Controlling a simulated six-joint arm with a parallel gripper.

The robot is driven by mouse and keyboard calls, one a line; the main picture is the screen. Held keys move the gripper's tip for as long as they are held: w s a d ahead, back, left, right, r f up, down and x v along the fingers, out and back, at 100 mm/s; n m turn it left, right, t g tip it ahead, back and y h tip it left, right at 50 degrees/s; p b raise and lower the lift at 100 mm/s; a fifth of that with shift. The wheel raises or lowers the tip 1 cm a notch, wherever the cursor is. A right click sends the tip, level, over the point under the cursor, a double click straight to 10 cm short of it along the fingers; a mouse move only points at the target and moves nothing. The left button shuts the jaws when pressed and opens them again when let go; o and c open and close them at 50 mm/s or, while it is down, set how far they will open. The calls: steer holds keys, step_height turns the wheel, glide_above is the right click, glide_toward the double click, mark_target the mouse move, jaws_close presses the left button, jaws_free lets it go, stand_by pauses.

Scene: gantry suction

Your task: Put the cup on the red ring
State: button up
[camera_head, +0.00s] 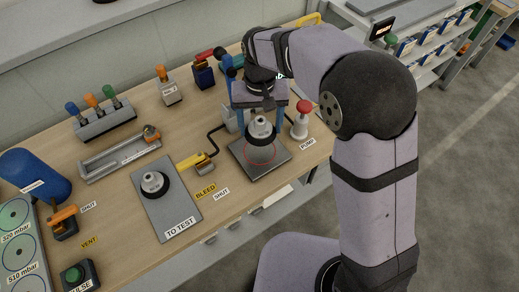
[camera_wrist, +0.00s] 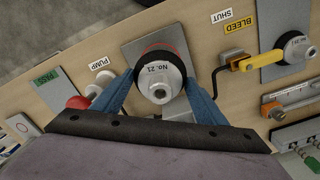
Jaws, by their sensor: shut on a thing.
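The cup (camera_head: 261,130) is a grey, stepped suction cup with a dark rim. It is marked "No. 21" in the wrist view (camera_wrist: 159,82). My gripper (camera_head: 261,118) is shut on it, with blue fingers on either side in the wrist view (camera_wrist: 158,92). The red ring (camera_head: 260,163) is a thin circle on a dark grey plate (camera_head: 277,162). In the head view the cup appears held upright above the plate, over the far part of the ring. The near part of the ring shows below the cup. In the wrist view the cup hides most of the ring.
A second similar cup (camera_head: 154,184) stands on the "TO TEST" plate (camera_head: 180,215). A red-topped pump knob (camera_head: 303,108) is close right of the ring plate. A yellow bleed lever (camera_head: 196,160) is to its left. A grey tray (camera_head: 118,157) and colored valves (camera_head: 104,112) are farther left.

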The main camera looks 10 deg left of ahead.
mark_target(260, 151)
steer(key=shift+w+a+n, duration=0.15)
steer(key=shift+w+n, duration=0.1)
steer(key=shift+n, duration=0.95)
steer(key=shift+f+p, duration=1.5)
steer(key=shift+f, duration=3.5)
steer(key=shift+f, duration=0.1)
steer(key=o, duration=1.1)
steer(key=shift+o, duration=0.2)
step_height(260, 151, up, 12)
steer(key=b, duration=0.3)
steer(key=shift+b, duration=0.35)
